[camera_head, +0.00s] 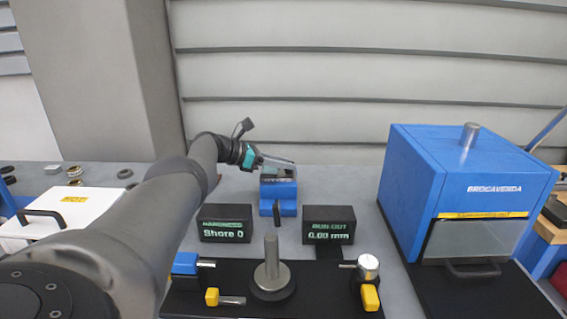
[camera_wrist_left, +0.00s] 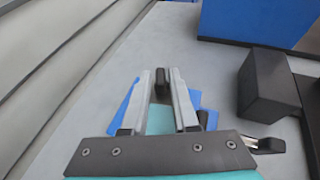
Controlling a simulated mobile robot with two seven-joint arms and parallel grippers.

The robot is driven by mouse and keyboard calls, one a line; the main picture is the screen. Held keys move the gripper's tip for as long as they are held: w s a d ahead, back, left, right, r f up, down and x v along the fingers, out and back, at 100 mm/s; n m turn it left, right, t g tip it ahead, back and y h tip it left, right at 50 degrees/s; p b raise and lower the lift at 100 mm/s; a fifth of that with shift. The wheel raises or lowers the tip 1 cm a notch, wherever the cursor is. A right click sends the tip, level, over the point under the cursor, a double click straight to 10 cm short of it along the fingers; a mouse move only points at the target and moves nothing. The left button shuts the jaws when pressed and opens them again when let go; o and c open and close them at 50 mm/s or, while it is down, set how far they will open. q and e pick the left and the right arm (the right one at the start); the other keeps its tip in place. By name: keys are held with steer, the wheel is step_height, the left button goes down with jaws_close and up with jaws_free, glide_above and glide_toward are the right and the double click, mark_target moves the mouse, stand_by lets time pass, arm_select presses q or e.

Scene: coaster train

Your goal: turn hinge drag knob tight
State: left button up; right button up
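My left gripper (camera_head: 284,163) reaches over the blue stand (camera_head: 279,192) at the back middle of the bench. In the left wrist view the two fingers (camera_wrist_left: 165,78) are apart, with a small black part (camera_wrist_left: 161,86) showing between their tips. I cannot tell whether they touch it. Blue parts of the stand (camera_wrist_left: 122,110) show below and beside the fingers. No part is clearly marked as the hinge drag knob. My right gripper is out of view.
Two black displays, HARDNESS (camera_head: 225,223) and RUN-OUT (camera_head: 329,225), stand in front of the stand. A blue oven-like box (camera_head: 413,180) with a front handle fills the right. A white lidded case (camera_head: 30,228) lies at left. The black plate (camera_head: 200,300) carries a grey post (camera_head: 271,262).

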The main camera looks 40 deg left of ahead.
mark_target(266, 171)
arm_select(q)
steer(key=shift+s+a+r+p, duration=0.25)
steer(key=shift+s+p, duration=0.1)
steer(key=shift+p, duration=0.25)
steer(key=p+v, duration=0.4)
steer(key=shift+s+a+r+p, duration=0.1)
steer(key=shift+s+r+p, duration=0.1)
steer(key=shift+p, duration=0.15)
steer(key=p+v, duration=0.5)
steer(key=v, duration=0.4)
steer(key=shift+s+a, duration=0.15)
steer(key=shift+s, duration=0.2)
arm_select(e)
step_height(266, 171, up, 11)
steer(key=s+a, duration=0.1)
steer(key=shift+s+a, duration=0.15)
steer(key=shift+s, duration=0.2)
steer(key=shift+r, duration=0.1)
